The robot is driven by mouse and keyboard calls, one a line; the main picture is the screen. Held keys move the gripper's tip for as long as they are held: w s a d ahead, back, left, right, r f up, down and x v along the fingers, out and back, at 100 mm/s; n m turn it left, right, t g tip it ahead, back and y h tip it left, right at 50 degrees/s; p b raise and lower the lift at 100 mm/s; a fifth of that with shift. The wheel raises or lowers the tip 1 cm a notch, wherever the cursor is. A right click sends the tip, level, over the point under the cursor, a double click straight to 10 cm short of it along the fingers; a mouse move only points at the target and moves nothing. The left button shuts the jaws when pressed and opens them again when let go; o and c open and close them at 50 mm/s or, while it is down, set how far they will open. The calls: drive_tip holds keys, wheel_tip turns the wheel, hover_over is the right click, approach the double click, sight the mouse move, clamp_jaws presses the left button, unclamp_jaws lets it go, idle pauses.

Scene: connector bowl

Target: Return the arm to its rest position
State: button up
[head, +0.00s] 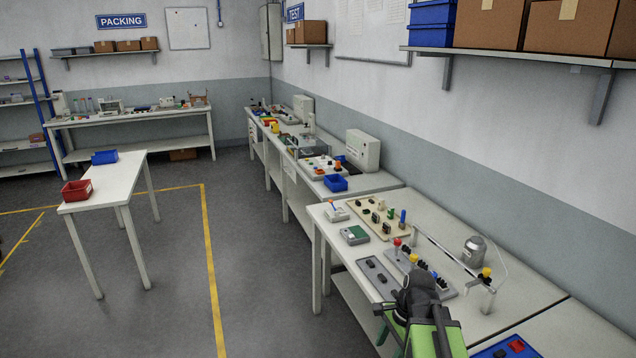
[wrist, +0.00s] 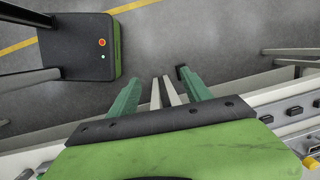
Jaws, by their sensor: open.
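My gripper (wrist: 160,80) points down past the front edge of the near workbench (wrist: 258,98) in the wrist view. Its two green fingers are apart, and nothing is held between them. The grey floor and pale bench legs show beyond the fingertips. In the head view my green and black arm is at the lower right, bent over the front edge of the near workbench (head: 336,250). There my gripper (head: 384,330) hangs at that edge, partly hidden by the arm.
The bench carries a grey tray (head: 378,278) with black parts, a beige board (head: 385,217) with connectors, a green-topped box (head: 354,235) and a metal canister (head: 474,250). A blue tray (head: 508,349) is at the lower right.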

drive_tip(key=s+a+f+n+h, duration=0.1)
drive_tip(key=a+n, duration=0.5)
drive_tip(key=n, duration=0.8)
drive_tip(key=shift+s+f+n+h+b, duration=0.25)
drive_tip(key=shift+f+n+h+b, duration=0.15)
drive_tip(key=shift+h, duration=0.3)
